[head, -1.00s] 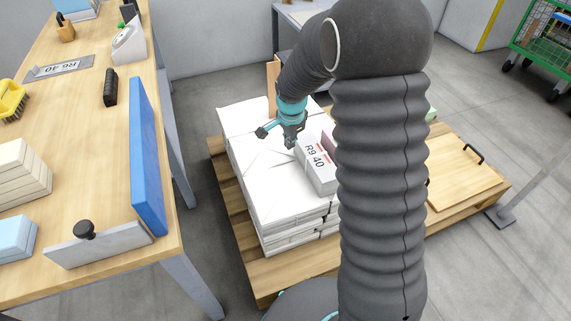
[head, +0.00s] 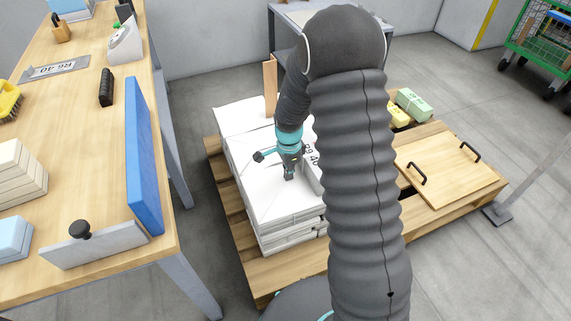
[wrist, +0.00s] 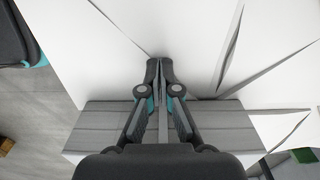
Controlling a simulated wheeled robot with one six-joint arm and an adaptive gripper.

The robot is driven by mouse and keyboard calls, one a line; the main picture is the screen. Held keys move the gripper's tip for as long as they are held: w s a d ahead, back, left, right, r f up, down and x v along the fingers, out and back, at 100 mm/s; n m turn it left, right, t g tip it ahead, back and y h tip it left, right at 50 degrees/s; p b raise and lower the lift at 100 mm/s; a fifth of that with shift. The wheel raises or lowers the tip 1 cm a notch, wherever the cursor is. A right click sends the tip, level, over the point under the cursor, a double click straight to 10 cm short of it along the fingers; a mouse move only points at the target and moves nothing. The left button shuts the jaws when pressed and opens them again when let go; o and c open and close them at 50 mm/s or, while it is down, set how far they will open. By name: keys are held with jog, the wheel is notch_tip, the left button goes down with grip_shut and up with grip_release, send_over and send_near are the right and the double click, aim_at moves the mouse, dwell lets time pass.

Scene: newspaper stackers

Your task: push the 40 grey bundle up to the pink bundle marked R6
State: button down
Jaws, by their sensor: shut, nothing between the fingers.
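The grey bundle (head: 314,183) lies on the right part of a white paper stack (head: 262,203). Part of its printed label, with 40, shows. My arm covers most of the bundle. My gripper (head: 289,178) is shut and empty, pointing down close to the stack's top, just left of the bundle; I cannot tell if they touch. In the wrist view, my shut fingertips (wrist: 160,66) are over white paper, with a grey layered block behind them that I cannot identify for certain. The pink bundle marked R6 is not visible now, with my arm across that area.
The stack stands on a wooden pallet (head: 262,280). A wooden board with black handles (head: 452,170), a yellow bundle (head: 398,115) and a green bundle (head: 413,104) are to the right. A workbench (head: 100,150) runs along the left. An upright wooden post (head: 270,88) stands behind.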

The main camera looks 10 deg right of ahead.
aim_at(299, 174)
jog(key=shift+w+d+r, duration=0.1)
jog(key=shift+w+d, duration=0.1)
jog(key=shift+d, duration=0.7)
jog(key=shift+w+d+r, duration=0.1)
jog(key=shift+w+d, duration=0.1)
jog(key=shift+d, duration=0.65)
jog(key=shift+w+d, duration=0.2)
jog(key=shift+d, duration=0.8)
jog(key=shift+w+d, duration=0.2)
jog(key=shift+d, duration=0.75)
jog(key=shift+a, duration=0.1)
jog(key=shift+a, duration=0.3)
jog(key=a, duration=0.2)
jog(key=a+r, duration=0.1)
jog(key=shift+s+a, duration=0.25)
jog(key=shift+s, duration=0.1)
notch_tip(299, 174, up, 9)
jog(key=shift+d, duration=0.15)
